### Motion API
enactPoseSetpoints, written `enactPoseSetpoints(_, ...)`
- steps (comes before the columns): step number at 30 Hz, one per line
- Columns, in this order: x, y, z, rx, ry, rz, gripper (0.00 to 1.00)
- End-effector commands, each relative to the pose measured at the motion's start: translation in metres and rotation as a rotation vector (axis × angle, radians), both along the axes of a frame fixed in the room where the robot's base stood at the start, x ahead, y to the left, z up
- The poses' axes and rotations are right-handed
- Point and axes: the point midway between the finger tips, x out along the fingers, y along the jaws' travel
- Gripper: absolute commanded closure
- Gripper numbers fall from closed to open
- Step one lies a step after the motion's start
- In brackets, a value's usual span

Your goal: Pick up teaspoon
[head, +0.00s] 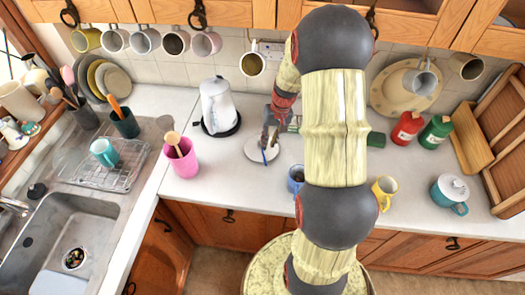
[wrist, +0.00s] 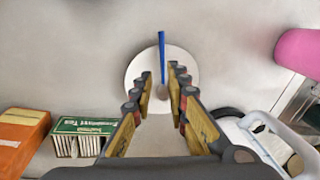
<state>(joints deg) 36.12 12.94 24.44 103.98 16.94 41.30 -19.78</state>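The teaspoon (wrist: 162,52) has a blue handle and lies on a small round white saucer (wrist: 135,71) on the counter. In the head view the blue handle (head: 264,157) shows at the front of the saucer (head: 251,151), partly hidden by my gripper (head: 268,140). In the wrist view my gripper (wrist: 161,80) is open, with one finger on each side of the spoon's line. The spoon's lower end shows between the fingers, with a gap to each. Height above the saucer is hard to tell.
A pink pot (head: 182,158) with a wooden utensil and a white kettle (head: 217,107) stand left of the saucer. A blue mug (head: 296,180) is close on the right. A green tea box (wrist: 80,137) and an orange box (wrist: 20,140) show in the wrist view.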

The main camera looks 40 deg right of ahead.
Motion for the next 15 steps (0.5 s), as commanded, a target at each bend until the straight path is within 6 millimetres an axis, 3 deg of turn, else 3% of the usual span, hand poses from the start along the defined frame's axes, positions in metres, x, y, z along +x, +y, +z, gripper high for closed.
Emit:
enactPoseSetpoints(8,0.003,0.006,-0.024,0.000,0.002,0.003,0.84)
enactPoseSetpoints(15,0.008,0.013,-0.056,0.000,0.001,0.001,0.84)
